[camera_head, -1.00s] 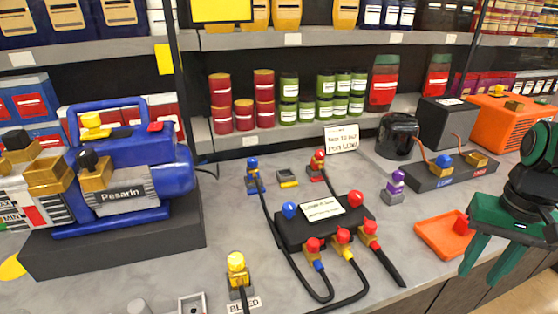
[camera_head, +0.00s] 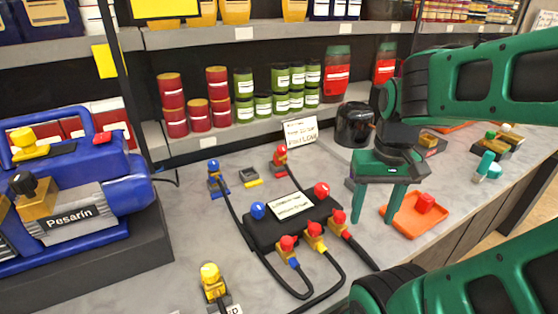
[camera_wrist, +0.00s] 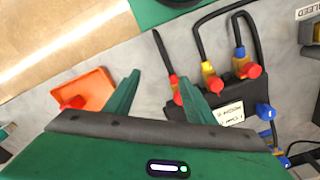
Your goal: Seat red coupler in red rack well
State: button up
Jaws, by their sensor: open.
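A red coupler (camera_head: 281,157) stands at the back of the counter behind the black manifold block (camera_head: 250,233), with a dark hose running from it. A second red fitting (camera_head: 338,218) is on the manifold's right front corner, with a black hose leading off it; it also shows in the wrist view (camera_wrist: 175,84). I cannot tell which one the task names, or which holder is the red rack well. My gripper (camera_head: 378,210) is open and empty, pointing down between manifold and orange tray. In the wrist view its fingers (camera_wrist: 160,84) straddle bare counter, left of the manifold.
The orange tray (camera_head: 400,222) holding a red piece (camera_head: 424,202) lies right of my gripper. A blue coupler (camera_head: 214,170), a grey-yellow holder (camera_head: 250,177) and a yellow coupler (camera_head: 210,280) stand around the manifold. The blue pump (camera_head: 125,180) fills the left.

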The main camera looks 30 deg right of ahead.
jog(key=w+r+n+t+h, duration=0.1)
jog(key=w+r+n+t, duration=0.15)
jog(key=w, duration=1.65)
jog(key=n+t, duration=0.2)
jog(key=n, duration=0.2)
send_over(282, 147)
jog(key=s, duration=0.2)
jog(key=shift+r, duration=0.2)
jog(key=x, duration=0.3)
jog(key=shift+a+f, duration=0.1)
jog(key=shift+f, duration=0.2)
jog(key=shift+m, duration=0.25)
jog(key=shift+w+a+x, duration=0.1)
jog(key=shift+a+x, duration=0.05)
jog(key=shift+x, duration=1.4)
jog(key=shift+w+a+x, duration=0.1)
jog(key=shift+w+x, duration=0.05)
jog(key=shift+x, duration=1.35)
jog(key=shift+d, duration=0.1)
jog(key=shift+c, duration=0.6)
jog(key=shift+r, duration=0.1)
grip_shut()
